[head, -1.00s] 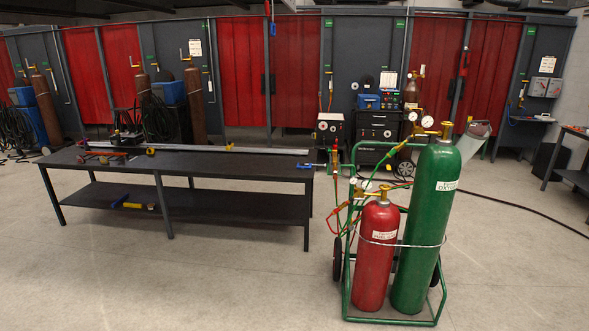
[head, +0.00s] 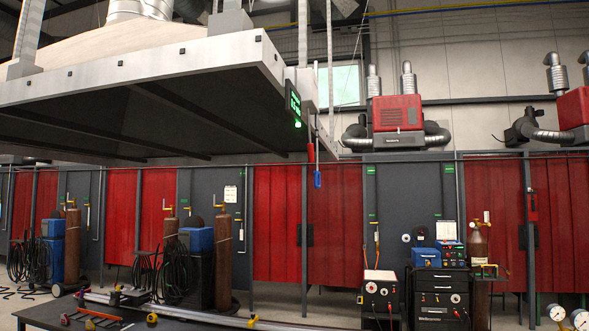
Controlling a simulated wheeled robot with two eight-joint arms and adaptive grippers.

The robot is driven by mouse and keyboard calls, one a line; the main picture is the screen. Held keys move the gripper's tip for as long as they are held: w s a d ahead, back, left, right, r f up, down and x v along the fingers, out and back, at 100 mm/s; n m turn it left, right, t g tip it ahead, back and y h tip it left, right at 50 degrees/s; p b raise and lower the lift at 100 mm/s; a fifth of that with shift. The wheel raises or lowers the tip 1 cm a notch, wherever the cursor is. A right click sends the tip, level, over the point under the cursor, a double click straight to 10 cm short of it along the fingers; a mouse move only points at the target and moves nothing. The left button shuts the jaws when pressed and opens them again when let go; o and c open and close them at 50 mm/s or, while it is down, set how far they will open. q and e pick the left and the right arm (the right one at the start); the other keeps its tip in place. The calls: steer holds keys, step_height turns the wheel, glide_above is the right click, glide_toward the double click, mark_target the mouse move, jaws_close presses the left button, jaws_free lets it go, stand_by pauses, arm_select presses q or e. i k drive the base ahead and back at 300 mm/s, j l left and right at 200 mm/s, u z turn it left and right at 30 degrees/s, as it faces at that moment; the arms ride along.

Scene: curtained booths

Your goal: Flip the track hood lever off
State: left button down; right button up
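A large track hood (head: 150,60) with a pale metal rim and dark underside hangs overhead at the upper left in the head view. At its right corner a small hanging handle with a red part (head: 310,152) and a blue lower end (head: 317,179) points down. It looks like the hood lever, but its on or off position is too small to tell. A dark box with a green lit display (head: 293,103) sits just above it on the hood's corner. Neither of my grippers is in view.
A dark table (head: 150,322) with a long metal bar (head: 185,312) fills the bottom left. Red curtains (head: 335,220) and dark booth panels line the back. Welding machines (head: 440,290) stand at the lower right, with gas gauges (head: 557,313) at the bottom right corner.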

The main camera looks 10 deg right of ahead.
mark_target(310, 151)
steer(key=i+j+z, duration=0.15)
steer(key=i+z, duration=0.25)
steer(key=i, duration=0.15)
steer(key=i+j+z, duration=0.4)
steer(key=i, duration=0.15)
steer(key=i+j+z, duration=0.4)
steer(key=i, duration=0.1)
